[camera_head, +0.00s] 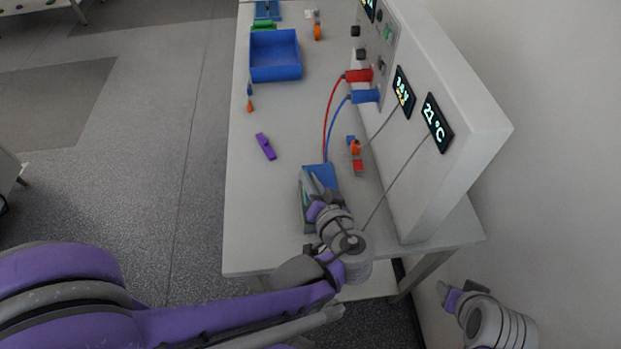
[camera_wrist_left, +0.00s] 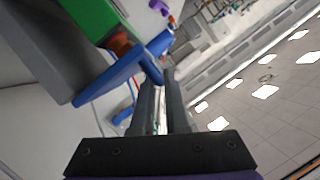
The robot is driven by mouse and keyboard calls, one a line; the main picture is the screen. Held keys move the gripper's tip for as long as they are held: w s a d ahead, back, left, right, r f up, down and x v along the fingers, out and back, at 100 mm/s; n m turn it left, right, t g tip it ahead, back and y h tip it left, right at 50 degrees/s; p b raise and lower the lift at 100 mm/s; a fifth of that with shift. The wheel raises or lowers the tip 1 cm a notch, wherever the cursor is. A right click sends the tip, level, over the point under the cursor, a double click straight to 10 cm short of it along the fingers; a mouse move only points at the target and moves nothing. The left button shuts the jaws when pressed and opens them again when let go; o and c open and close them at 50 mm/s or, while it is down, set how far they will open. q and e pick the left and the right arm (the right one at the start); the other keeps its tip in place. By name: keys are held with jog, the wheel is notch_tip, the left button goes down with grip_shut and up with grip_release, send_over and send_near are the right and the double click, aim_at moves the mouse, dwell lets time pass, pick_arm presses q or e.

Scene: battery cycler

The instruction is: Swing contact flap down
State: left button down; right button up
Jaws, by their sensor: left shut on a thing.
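The contact flap looks like the flat blue plate (camera_wrist_left: 112,76) in the left wrist view, tilted beside a green block (camera_wrist_left: 88,16) and a grey body (camera_wrist_left: 40,52). My left gripper (camera_wrist_left: 160,84) is shut on the blue part's near end, with its dark fingers close together. In the head view a blue part of the fixture (camera_head: 319,172) shows at the table's near end, and my left gripper (camera_head: 312,188) covers much of it. My right gripper (camera_head: 444,290) is at the lower right, off the table, and its fingers are too small to read.
The white instrument panel (camera_head: 440,150) stands along the table's right side. Red and blue cables (camera_head: 328,125) run from it towards the fixture. A blue tray (camera_head: 275,76), a purple clip (camera_head: 266,146) and a red-orange piece (camera_head: 356,150) lie on the table. The left side is mostly clear.

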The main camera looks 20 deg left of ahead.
pick_arm(q)
jog(key=c, duration=1.2)
grip_release()
jog(key=v, duration=1.1)
jog(key=shift+a, duration=0.1)
